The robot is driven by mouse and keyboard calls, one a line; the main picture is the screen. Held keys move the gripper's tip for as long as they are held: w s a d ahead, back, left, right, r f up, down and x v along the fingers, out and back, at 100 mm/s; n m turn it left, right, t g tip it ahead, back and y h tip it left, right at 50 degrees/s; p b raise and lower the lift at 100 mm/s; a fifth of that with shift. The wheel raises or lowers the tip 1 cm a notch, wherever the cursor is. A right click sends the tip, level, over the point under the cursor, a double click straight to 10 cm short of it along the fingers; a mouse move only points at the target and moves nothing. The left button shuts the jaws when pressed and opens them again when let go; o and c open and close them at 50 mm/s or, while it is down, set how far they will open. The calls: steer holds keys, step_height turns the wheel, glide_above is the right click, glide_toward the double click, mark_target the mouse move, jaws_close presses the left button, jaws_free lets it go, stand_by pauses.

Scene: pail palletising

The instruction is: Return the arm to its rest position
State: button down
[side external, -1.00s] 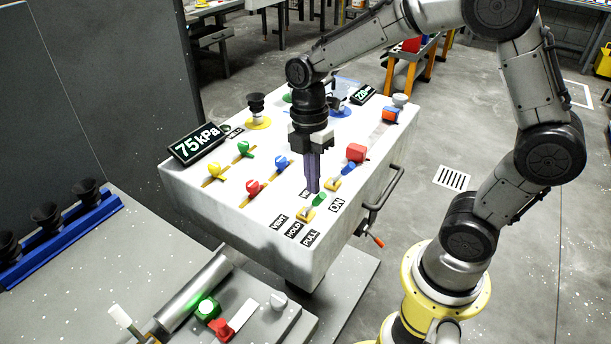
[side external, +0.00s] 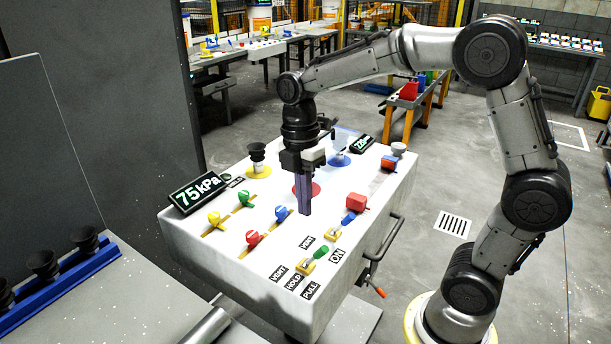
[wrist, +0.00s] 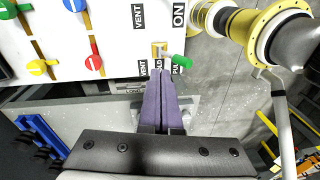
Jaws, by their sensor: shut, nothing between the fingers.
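My gripper (side external: 304,212) hangs pointing down above the white console (side external: 225,262), its purple fingers shut with nothing between them. In the wrist view the shut fingers (wrist: 160,82) reach up from the bottom, their tips just below the yellow base of a green-handled lever (wrist: 181,61). In the side view the green handle (side external: 320,252) lies below and right of the fingertips, and the tips look clear of it. The HOLD and PULL labels beside it are readable in the side view.
Red, green, blue and yellow knobs stand on the console left of my gripper, with a red block (side external: 357,202) to the right. A display (side external: 197,193) reads 75 kPa. A handle (side external: 385,245) juts from the console's right side. A blue rack (side external: 60,278) stands at left.

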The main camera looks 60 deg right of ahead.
steer(key=s+r+t, duration=0.1)
steer(key=s+r, duration=0.2)
steer(key=r, duration=0.7)
steer(key=s+f+m+t, duration=0.2)
steer(key=s+m+t, duration=0.1)
steer(key=s+m, duration=0.3)
steer(key=s+f+m+t, duration=0.2)
steer(key=s+f+m, duration=0.1)
steer(key=s+m, duration=0.4)
steer(key=m, duration=0.3)
steer(key=shift+d+f+m+t+h, duration=0.15)
steer(key=shift+f+m+t+h, duration=0.1)
steer(key=shift+m+t+h, duration=0.15)
